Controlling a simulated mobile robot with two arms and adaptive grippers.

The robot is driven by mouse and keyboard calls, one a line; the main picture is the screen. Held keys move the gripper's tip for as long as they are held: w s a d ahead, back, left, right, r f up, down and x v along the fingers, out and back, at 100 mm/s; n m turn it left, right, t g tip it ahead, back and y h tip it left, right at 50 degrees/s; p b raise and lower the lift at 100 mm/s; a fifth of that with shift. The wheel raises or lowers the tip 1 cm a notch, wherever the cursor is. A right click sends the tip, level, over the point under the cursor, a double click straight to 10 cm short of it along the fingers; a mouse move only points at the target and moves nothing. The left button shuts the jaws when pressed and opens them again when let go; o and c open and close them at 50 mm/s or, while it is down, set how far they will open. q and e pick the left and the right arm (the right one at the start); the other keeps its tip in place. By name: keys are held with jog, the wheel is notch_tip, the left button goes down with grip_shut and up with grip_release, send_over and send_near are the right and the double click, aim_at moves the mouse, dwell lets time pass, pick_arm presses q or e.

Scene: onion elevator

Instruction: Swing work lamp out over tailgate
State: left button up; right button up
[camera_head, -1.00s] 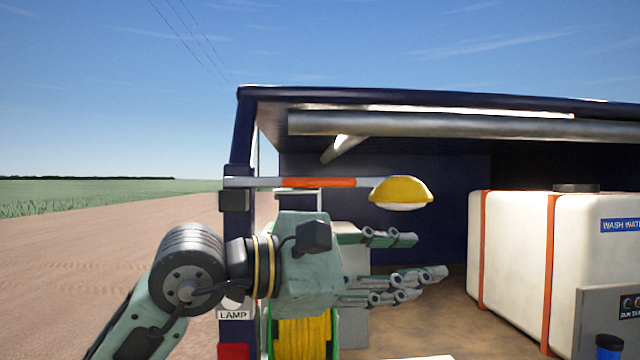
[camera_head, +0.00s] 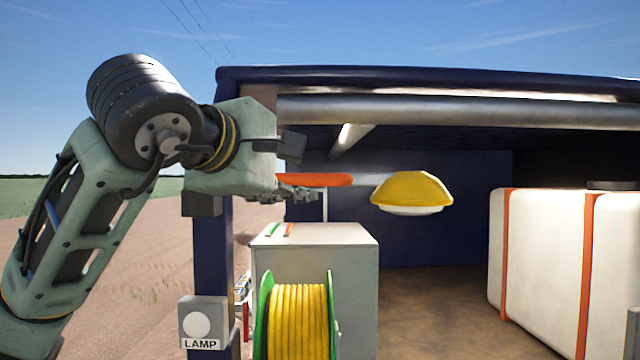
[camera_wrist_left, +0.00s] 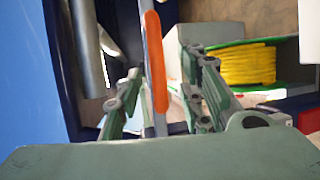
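The work lamp (camera_head: 412,190) has a yellow shade and hangs on a horizontal arm inside the vehicle's opening. The lamp arm has an orange grip section (camera_head: 318,180), which also shows in the left wrist view (camera_wrist_left: 155,62). My left gripper (camera_head: 296,193) is at the left end of the orange section in the head view, its body hiding the arm's post end. In the left wrist view my left gripper (camera_wrist_left: 165,95) is open, with the lamp arm running between its spread fingers. Neither finger clearly touches it. My right gripper is not in view.
A dark blue corner post (camera_head: 213,260) carries a box marked LAMP (camera_head: 203,322). A yellow hose reel (camera_head: 298,322) stands before a grey cabinet (camera_head: 340,255). A white tank (camera_head: 545,255) with orange straps is at right. A silver tube (camera_head: 450,110) runs overhead.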

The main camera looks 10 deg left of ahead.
aim_at(302, 178)
pick_arm(q)
jog(key=shift+w+r, duration=0.1)
jog(key=shift+w, duration=0.25)
jog(key=p+x, duration=0.1)
jog(key=x, duration=0.1)
jog(key=p+x, duration=0.1)
jog(key=shift+w+r+p, duration=0.15)
jog(key=shift+p, duration=0.2)
jog(key=shift+x, duration=1.2)
jog(key=shift+w, duration=0.1)
grip_shut()
jog(key=shift+f, duration=0.2)
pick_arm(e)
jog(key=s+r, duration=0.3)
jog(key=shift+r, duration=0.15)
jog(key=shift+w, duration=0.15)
